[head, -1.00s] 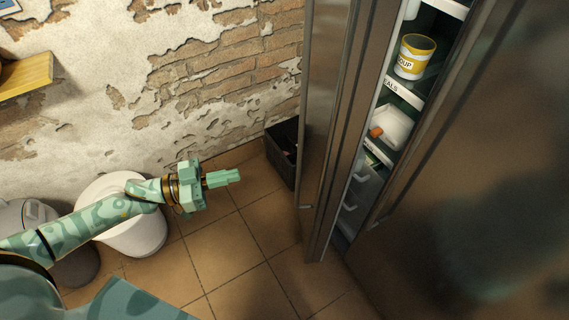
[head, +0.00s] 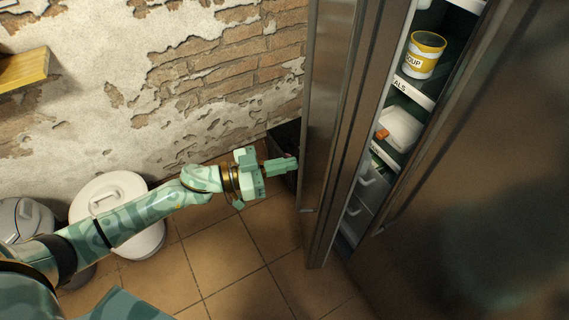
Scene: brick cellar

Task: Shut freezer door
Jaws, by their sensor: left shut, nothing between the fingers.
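The freezer door (head: 335,120) is a tall dark metal door standing partly open, with its outer face toward the left. Through the gap I see shelves with a yellow soup can (head: 424,54), a white container (head: 398,127) and clear drawers lower down. The other metal door (head: 470,180) fills the right of the view. My left gripper (head: 290,166) is shut and empty, its fingers pointing right, close to the door's outer face. I cannot tell whether the fingertips touch the door. My right gripper is not in view.
A dark crate (head: 284,139) stands on the floor by the wall, partly hidden behind my left gripper and the door. A wooden shelf (head: 24,68) is on the wall. Tiled floor (head: 240,250) in front is clear.

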